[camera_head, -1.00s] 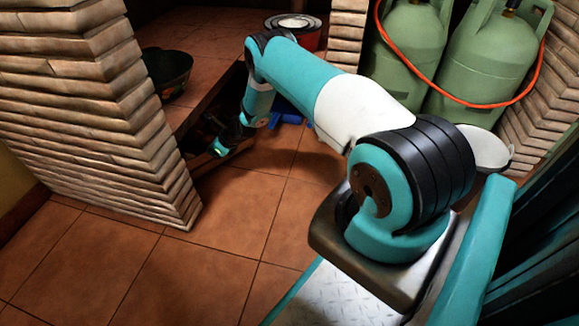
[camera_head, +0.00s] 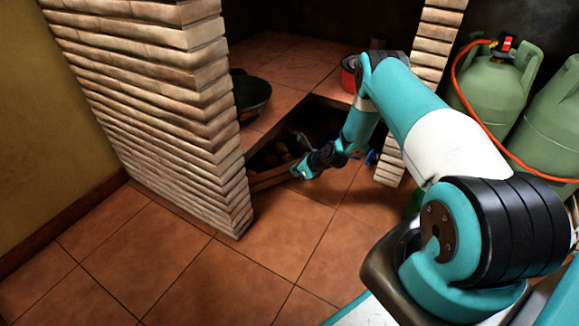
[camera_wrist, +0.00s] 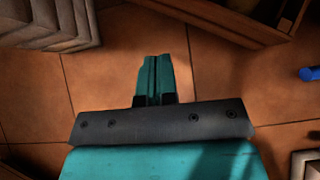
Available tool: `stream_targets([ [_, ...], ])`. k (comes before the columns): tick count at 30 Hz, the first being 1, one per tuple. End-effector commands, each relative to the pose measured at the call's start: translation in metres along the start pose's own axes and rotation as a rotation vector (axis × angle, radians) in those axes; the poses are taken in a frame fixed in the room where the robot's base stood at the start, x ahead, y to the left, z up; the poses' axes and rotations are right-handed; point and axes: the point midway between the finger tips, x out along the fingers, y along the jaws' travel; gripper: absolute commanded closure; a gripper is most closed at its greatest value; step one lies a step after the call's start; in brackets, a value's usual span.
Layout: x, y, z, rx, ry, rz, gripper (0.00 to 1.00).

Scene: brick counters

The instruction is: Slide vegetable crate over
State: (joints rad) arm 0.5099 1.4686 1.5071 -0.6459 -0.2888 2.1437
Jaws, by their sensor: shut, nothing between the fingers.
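The vegetable crate (camera_head: 266,182) is a dark wooden box on the floor in the bay between the brick pillars. In the head view, round brownish things show dimly inside it. My arm hides part of its right side. Its wooden wall (camera_wrist: 232,14) also shows at the top right of the wrist view. My gripper (camera_head: 297,171) is just in front of the crate's near side, low over the tiles. In the wrist view, my gripper's teal fingers (camera_wrist: 155,60) are together and empty, with tiles between them and the crate. I cannot tell whether they touch it in the head view.
A brick pillar (camera_head: 190,120) stands left of the crate, and another (camera_head: 436,40) to the right. A dark pan (camera_head: 250,92) and a red pot (camera_head: 348,78) are behind. Green gas cylinders (camera_head: 495,85) stand at right. A blue object (camera_wrist: 310,73) lies nearby. The front floor is clear.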

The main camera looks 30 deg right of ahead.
Motion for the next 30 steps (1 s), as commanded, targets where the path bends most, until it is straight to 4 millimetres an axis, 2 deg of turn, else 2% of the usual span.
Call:
stream_targets([
  [1,-0.010,-0.001,0.003,0.002,0.000,-0.001,1.00],
  [4,-0.018,0.000,0.002,0.001,-0.001,0.000,1.00],
  [14,-0.022,-0.001,-0.001,0.001,0.000,-0.001,1.00],
  [15,-0.022,-0.001,-0.001,0.001,0.000,-0.001,0.95],
  [18,-0.025,0.000,0.004,-0.029,0.005,0.002,0.72],
  [19,-0.027,0.000,0.009,-0.056,0.009,0.005,0.66],
  [20,-0.030,0.001,0.015,-0.093,0.016,0.009,0.63],
  [23,-0.048,0.010,0.046,-0.301,0.055,0.037,0.63],
  [26,-0.080,0.029,0.086,-0.618,0.111,0.088,0.63],
  [30,-0.139,0.070,0.135,-1.126,0.194,0.193,0.63],
])
